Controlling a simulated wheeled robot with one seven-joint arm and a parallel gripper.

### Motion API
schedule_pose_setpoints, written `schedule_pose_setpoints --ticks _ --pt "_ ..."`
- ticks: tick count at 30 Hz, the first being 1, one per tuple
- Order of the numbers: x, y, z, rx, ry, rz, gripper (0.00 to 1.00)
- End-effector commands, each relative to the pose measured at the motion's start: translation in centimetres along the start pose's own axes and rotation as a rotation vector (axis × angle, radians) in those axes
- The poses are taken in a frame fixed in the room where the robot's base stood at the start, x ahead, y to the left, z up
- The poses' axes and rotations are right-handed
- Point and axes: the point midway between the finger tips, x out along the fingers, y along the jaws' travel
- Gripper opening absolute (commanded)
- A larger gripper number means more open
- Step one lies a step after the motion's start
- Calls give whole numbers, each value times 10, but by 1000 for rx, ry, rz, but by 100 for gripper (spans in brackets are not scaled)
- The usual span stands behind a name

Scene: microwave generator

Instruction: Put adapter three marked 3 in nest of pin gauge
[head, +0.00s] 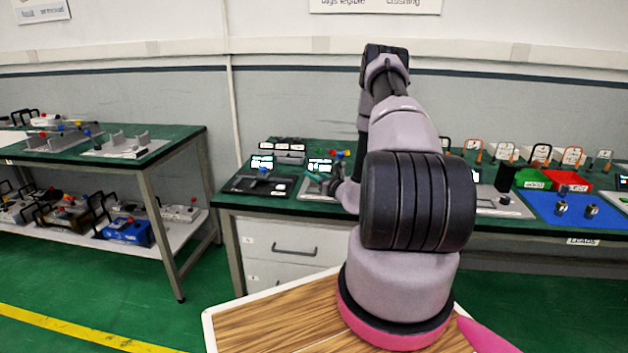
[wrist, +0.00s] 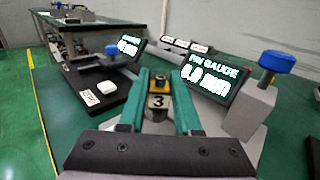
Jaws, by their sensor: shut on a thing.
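My gripper (wrist: 158,82) has its two teal fingers closed on adapter three (wrist: 157,101), a small block with a dark 3 on its pale front face. A yellow and dark part shows just behind the numeral. The pin gauge (wrist: 210,77) is just right of the fingers in the wrist view, its lit screen reading PIN GAUGE and 0.0 mm. The nest is hidden or cannot be made out behind the fingers and adapter. In the head view, the pin gauge (head: 320,166) is on the green bench, and my gripper is small and partly hidden by my arm.
A blue-knobbed post (wrist: 278,62) rises right of the gauge screen. Another dark instrument (wrist: 100,93) with a lit screen stands on the left. A grey box with several white labels (head: 283,150) is behind. Red and green bins (head: 566,181) and a blue mat (head: 575,210) lie right.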

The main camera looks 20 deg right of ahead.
Motion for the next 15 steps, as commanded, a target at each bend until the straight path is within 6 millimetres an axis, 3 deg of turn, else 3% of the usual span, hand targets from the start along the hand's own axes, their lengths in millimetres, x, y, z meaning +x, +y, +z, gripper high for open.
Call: schedule_pose_setpoints --ticks 3,14,15 --pt "0 0 -17 1 0 -2 0" --pt "0 0 -21 0 -1 -2 0" --pt "0 0 -21 0 -1 -2 36"
